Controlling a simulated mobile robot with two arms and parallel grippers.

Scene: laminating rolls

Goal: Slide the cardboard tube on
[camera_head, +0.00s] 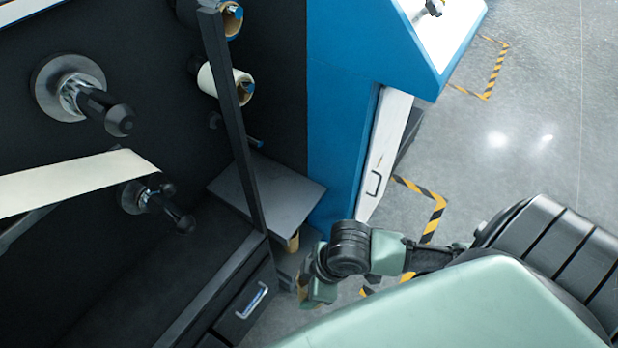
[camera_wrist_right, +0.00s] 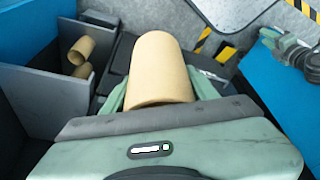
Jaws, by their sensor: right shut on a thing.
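A plain tan cardboard tube (camera_wrist_right: 160,68) is held between the two green fingers of my right gripper (camera_wrist_right: 160,92) in the right wrist view, its round side towards the camera. In the head view my right gripper (camera_head: 312,288) is at the lower middle, beside the dark shelf of the machine, and largely hides the tube. Black spindles stick out of the dark machine wall: an upper one (camera_head: 105,110) and a lower one (camera_head: 165,204) at left, both well apart from the gripper. A small bare rod (camera_head: 250,141) shows behind the post. My left gripper is not in view.
A white roll (camera_head: 208,80) and another roll (camera_head: 228,18) sit behind a dark upright post (camera_head: 236,130). A cream web (camera_head: 75,182) crosses at left. Two loose tubes (camera_wrist_right: 80,50) lie by a grey panel in the wrist view. Open floor (camera_head: 540,130) is at right.

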